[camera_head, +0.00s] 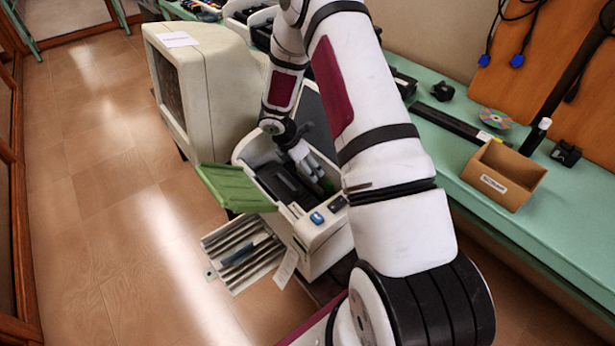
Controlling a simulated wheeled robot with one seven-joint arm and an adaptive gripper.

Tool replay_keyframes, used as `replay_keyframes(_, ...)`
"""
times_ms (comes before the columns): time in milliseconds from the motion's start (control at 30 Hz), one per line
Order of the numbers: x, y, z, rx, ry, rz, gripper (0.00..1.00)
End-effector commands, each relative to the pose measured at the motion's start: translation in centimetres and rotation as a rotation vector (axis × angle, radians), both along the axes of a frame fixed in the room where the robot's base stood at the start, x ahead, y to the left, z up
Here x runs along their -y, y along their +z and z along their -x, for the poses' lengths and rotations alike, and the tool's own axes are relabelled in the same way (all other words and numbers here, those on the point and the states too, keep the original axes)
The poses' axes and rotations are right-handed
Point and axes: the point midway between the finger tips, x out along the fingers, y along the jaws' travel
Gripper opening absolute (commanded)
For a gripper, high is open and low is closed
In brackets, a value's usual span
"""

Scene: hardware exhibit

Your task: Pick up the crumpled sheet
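I cannot make out a crumpled sheet in this view; it may be hidden inside the machine or behind my arm. An off-white office machine (318,234) stands in the middle with its green cover (236,188) swung open to the left. My gripper (318,182) reaches down into the dark opening (283,184) of the machine. Its grey fingers are small and partly hidden by my arm. I cannot tell whether they are apart or hold anything.
A beige monitor (205,90) stands behind the machine. The green bench (568,205) at right holds a cardboard box (503,178), a disc (494,118) and a black cylinder (535,136). Floor at left is clear.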

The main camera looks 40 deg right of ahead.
Motion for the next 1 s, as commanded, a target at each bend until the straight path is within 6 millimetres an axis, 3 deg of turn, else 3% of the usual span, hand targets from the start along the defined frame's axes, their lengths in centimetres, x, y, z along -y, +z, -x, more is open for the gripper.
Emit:
replay_keyframes(33, 0.0, 0.0, 0.0, 0.000, 0.000, 0.000, 0.76)
replay_keyframes(133, 0.0, 0.0, 0.0, 0.000, 0.000, 0.000, 0.63)
replay_keyframes(567, 0.0, 0.3, 0.0, 0.001, 0.000, 0.000, 0.63)
replay_keyframes(767, 0.0, 2.0, 0.0, 0.002, 0.000, 0.001, 0.63)
replay_keyframes(1000, 0.1, 6.2, -0.1, 0.004, -0.002, 0.002, 0.63)
